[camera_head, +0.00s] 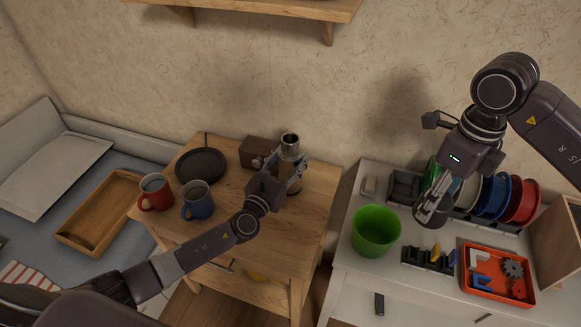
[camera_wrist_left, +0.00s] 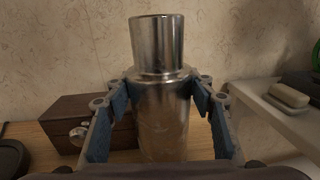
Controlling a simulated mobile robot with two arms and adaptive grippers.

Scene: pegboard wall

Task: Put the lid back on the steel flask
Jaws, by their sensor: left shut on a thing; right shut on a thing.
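The steel flask (camera_head: 291,174) stands upright on the wooden cabinet, and its shiny narrower neck shows in the left wrist view (camera_wrist_left: 157,45). My left gripper (camera_head: 286,163) is shut on the flask's body, one blue-padded finger on each side. My right gripper (camera_head: 434,204) is well to the right, above the white cabinet and beyond the green bin. It is shut on a small grey metallic piece, which looks like the lid; the fingers hide much of it.
A red mug (camera_head: 156,193), a blue mug (camera_head: 197,201), a black pan (camera_head: 201,166) and a brown box (camera_head: 257,152) share the wooden cabinet. The green bin (camera_head: 376,231), coloured spools (camera_head: 491,197) and an orange tray (camera_head: 497,272) occupy the white cabinet (camera_head: 350,267). A gap separates both cabinets.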

